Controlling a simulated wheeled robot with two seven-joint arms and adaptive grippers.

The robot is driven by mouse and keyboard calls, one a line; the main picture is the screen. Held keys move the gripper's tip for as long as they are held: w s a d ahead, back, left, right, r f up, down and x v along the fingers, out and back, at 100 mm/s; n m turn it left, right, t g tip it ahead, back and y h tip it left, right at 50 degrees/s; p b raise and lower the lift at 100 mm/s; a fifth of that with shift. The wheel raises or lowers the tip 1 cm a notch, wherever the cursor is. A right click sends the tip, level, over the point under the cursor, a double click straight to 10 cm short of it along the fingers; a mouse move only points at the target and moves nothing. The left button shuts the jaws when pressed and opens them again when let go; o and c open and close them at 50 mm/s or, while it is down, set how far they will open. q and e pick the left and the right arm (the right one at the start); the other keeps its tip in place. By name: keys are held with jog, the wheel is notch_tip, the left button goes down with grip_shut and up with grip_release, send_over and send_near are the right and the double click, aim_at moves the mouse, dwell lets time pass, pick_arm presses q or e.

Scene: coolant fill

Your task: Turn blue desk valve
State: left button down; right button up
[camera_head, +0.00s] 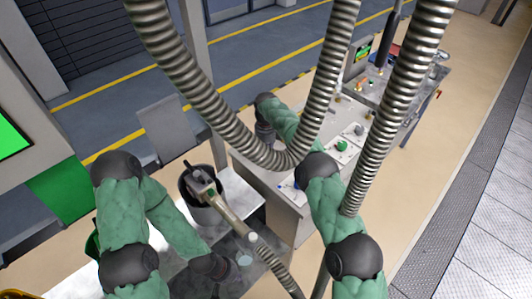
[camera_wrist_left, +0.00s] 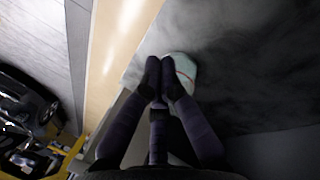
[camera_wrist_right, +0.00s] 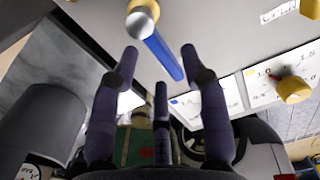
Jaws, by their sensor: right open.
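The blue valve handle (camera_wrist_right: 165,56) shows in the right wrist view as a straight blue bar with a round metal end and a brass-yellow part behind it, on a pale desk panel. My right gripper (camera_wrist_right: 160,58) is open, its two fingertips to either side of the bar in the picture. I cannot tell how far apart in depth they are, and I see no grip. In the head view a small blue part (camera_head: 283,186) shows on the desk. My left gripper (camera_head: 214,268) is low over the grey worktop; its fingertips look closed together in the left wrist view (camera_wrist_left: 160,72).
A pale disc-like thing with a red line (camera_wrist_left: 182,72) lies beyond my left fingertips. A red-and-yellow valve (camera_wrist_right: 292,88) stands right of the blue one. Large ribbed hoses (camera_head: 215,110) hang before the desk.

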notch_tip(320, 180, up, 10)
dwell(0.4)
dwell(0.4)
